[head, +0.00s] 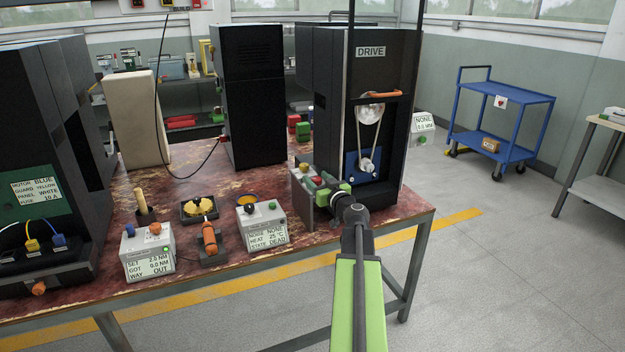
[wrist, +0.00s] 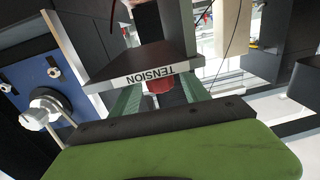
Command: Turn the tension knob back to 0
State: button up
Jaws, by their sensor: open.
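The tension knob (wrist: 160,84) is red and sits under the plate marked TENSION (wrist: 150,75), which reads upside down in the wrist view. The plate's edge hides part of the knob, and its pointer and scale are not visible. My gripper (head: 325,191) is open at the front left of the DRIVE machine (head: 385,60). In the wrist view its two green fingers stand either side of the knob, with gaps showing. I cannot tell whether either finger touches it. In the head view my gripper and the grey bracket largely hide the knob area.
The blue plate with its pulley (head: 367,166) and belt is just right of my gripper. An orange handle (head: 383,94) crosses above. A grey meter box (head: 262,226), an orange-handled tool (head: 209,236) and another meter box (head: 148,252) stand left on the bench (head: 180,185).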

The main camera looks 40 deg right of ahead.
grip_shut()
jog(key=shift+w, duration=0.1)
jog(key=shift+n+y, duration=0.3)
jog(key=shift+y, duration=0.1)
jog(key=n+t+y, duration=0.1)
jog(key=n+y, duration=0.2)
jog(key=y, duration=0.1)
jog(key=shift+d+y, duration=0.15)
jog(key=shift+y, duration=0.15)
jog(key=shift+f+n+y, duration=0.1)
jog(key=shift+n+y, duration=1)
jog(key=shift+y, duration=0.7)
jog(key=shift+a+y, duration=0.2)
jog(key=shift+y, duration=0.1)
grip_release()
